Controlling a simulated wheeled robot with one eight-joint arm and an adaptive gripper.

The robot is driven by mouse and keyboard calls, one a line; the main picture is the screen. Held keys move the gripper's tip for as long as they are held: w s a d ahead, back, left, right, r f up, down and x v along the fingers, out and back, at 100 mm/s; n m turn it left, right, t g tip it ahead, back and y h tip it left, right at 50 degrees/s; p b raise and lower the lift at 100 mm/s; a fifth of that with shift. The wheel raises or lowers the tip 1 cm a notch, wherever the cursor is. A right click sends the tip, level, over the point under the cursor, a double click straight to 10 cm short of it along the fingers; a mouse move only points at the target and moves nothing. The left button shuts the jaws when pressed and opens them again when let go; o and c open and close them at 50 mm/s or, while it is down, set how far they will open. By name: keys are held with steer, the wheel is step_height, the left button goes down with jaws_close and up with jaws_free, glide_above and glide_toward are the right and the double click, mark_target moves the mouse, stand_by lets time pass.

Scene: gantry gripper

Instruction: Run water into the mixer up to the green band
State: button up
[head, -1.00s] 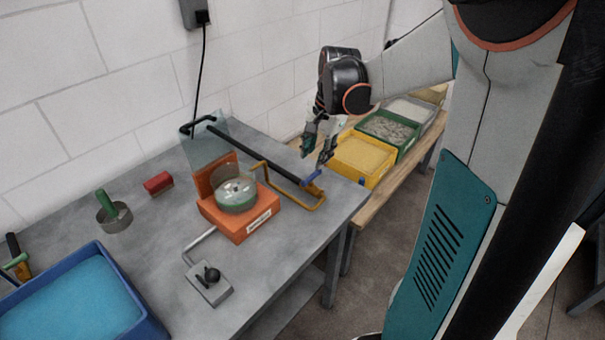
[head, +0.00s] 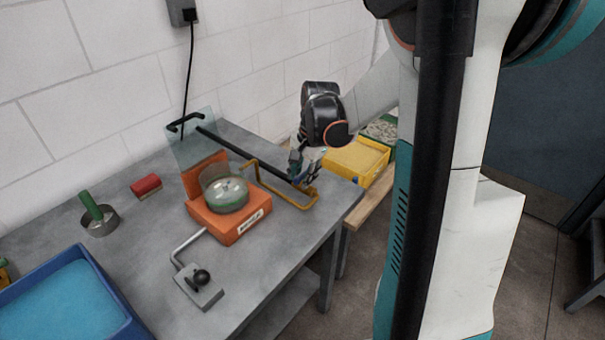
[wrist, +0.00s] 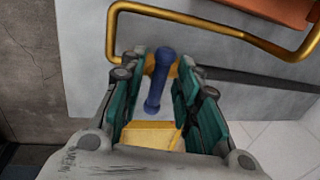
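The mixer is an orange base (head: 235,226) with a round clear-walled bowl (head: 226,192) on it. The bowl has a green band low on its wall and a pale interior; I cannot tell a water level. A bent brass pipe (head: 284,193) runs beside the mixer, and it also shows in the wrist view (wrist: 200,20). A blue lever handle (wrist: 160,80) sits at a brass fitting by the pipe. My gripper (head: 305,175) is at the handle. In the wrist view my gripper (wrist: 160,100) is open, its teal fingers on either side of the handle with gaps visible.
A black bar (head: 245,155) runs behind the mixer beside a clear panel (head: 192,148). A grey block with a black knob (head: 201,277) stands in front. A blue tub (head: 65,300), green-handled tool (head: 93,208) and red block (head: 146,186) lie left. Yellow bin (head: 357,160) stands right.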

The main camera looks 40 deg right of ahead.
jaws_close()
steer(key=shift+n, duration=0.3)
steer(key=shift+s+d+n+g+y+p, duration=0.15)
steer(key=shift+n+y+p, duration=0.1)
steer(key=shift+n, duration=1.15)
steer(key=shift+d+n+g+y+p, duration=0.15)
steer(key=shift+n+y+p, duration=0.1)
steer(key=shift+n, duration=1.15)
steer(key=shift+a, duration=0.1)
steer(key=shift+o, duration=1.7)
jaws_free()
steer(key=shift+r, duration=0.1)
step_height(320, 180, up, 12)
steer(key=s+d, duration=0.1)
steer(key=shift+s+d+f, duration=0.2)
steer(key=shift+s+d, duration=0.15)
